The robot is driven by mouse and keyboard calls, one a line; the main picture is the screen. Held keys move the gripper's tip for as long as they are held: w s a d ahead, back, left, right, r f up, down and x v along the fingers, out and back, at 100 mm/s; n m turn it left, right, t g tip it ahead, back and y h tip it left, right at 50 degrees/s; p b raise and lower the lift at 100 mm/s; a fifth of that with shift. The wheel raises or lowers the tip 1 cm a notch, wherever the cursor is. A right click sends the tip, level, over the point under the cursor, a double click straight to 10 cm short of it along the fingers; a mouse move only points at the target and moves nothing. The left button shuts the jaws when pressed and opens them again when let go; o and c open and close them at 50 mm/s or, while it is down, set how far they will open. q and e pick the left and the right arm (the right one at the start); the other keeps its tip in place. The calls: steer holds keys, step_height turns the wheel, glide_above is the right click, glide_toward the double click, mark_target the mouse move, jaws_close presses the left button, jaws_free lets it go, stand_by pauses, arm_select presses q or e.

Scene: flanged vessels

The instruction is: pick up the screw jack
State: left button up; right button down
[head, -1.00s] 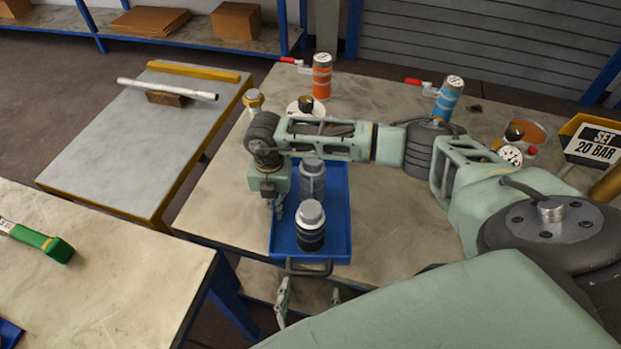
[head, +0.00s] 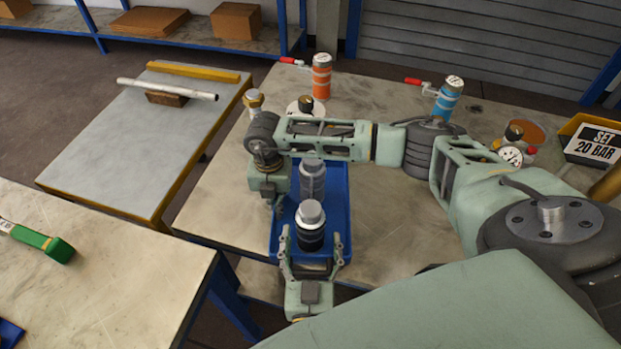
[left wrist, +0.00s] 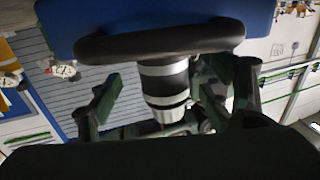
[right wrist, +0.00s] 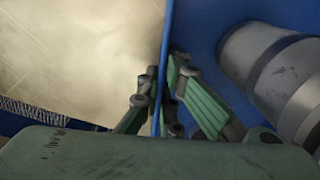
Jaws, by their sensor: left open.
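Two screw jacks stand upright in the blue tray (head: 343,222): a black one with a grey top (head: 310,228) near the front handle, and a grey one (head: 311,178) behind it. My left gripper (head: 312,243) is open at the tray's front end, its fingers on either side of the black jack. In the left wrist view this jack (left wrist: 165,85) shows between the spread fingers, beyond the dark tray handle (left wrist: 160,42); contact cannot be seen. My right gripper (right wrist: 162,85) has its fingers closed on the tray's left wall. A grey jack (right wrist: 275,70) stands beside it.
My right arm spans the table above the tray's far end. Orange (head: 321,78) and blue (head: 448,98) cylinders stand behind it. A gauge (head: 511,156) and a yellow sign box (head: 590,142) are at right.

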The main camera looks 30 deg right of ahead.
mark_target(311, 223)
arm_select(q)
steer(key=x, duration=0.4)
steer(key=shift+w+r, duration=0.2)
steer(key=shift+w, duration=0.1)
steer(key=shift+c, duration=0.2)
jaws_close()
steer(key=shift+r, duration=0.15)
